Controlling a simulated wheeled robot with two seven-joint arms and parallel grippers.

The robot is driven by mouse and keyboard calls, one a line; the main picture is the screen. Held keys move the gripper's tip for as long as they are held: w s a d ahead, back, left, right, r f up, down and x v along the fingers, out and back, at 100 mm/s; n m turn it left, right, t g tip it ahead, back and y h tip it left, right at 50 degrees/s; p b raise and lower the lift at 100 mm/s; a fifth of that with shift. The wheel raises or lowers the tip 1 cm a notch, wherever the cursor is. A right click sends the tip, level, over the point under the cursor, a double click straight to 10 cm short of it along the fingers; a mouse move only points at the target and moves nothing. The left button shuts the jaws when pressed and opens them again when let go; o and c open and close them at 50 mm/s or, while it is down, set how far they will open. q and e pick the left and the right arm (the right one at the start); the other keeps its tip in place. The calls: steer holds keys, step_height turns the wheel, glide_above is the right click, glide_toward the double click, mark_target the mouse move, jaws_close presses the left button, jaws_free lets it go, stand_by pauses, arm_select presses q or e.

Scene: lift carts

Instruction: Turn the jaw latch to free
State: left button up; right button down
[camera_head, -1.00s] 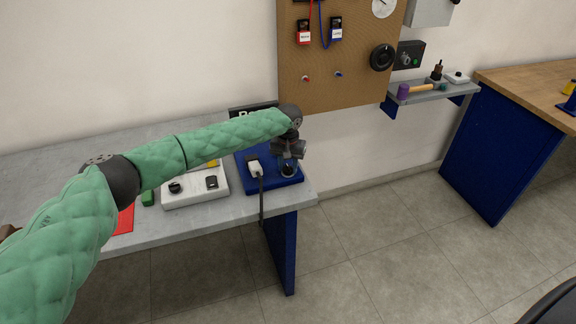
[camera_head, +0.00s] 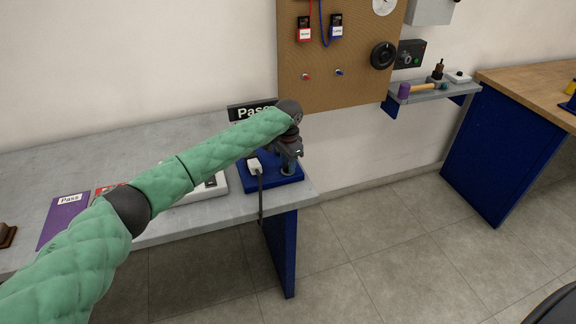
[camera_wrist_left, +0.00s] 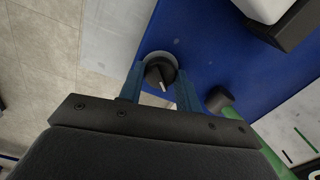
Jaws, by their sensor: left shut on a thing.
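The jaw latch is a round black knob (camera_wrist_left: 160,72) with a white pointer mark, set in a grey ring on a blue base plate (camera_wrist_left: 215,50). In the left wrist view it sits between the two blue fingers of my left gripper (camera_wrist_left: 158,88), which are shut on it. The pointer mark tilts down and slightly right in that view. In the head view my left gripper (camera_head: 289,166) reaches down to the right end of the blue base (camera_head: 257,182), and the knob is hidden by it. My right gripper is not in view.
A white plug-like block (camera_head: 254,166) with a dark cable stands on the blue base. A white switch box (camera_head: 212,190) is partly behind my arm. A purple "Pass" sheet (camera_head: 64,220) lies on the grey bench (camera_head: 90,160). The bench's right edge is close to the gripper.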

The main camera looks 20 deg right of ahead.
arm_select(q)
steer(key=m+b, duration=0.1)
steer(key=m, duration=0.2)
steer(key=shift+m, duration=0.3)
steer(key=m, duration=0.3)
steer(key=shift+w+b, duration=0.1)
steer(key=shift+b, duration=0.25)
steer(key=shift+m, duration=1.2)
steer(key=shift+r+m, duration=0.1)
steer(key=shift+m, duration=0.2)
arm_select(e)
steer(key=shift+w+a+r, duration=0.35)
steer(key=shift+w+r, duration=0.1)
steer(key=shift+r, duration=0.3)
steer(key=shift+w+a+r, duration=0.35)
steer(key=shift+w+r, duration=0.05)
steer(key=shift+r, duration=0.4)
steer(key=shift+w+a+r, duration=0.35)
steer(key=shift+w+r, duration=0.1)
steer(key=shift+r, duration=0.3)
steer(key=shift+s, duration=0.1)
arm_select(q)
steer(key=o, duration=1)
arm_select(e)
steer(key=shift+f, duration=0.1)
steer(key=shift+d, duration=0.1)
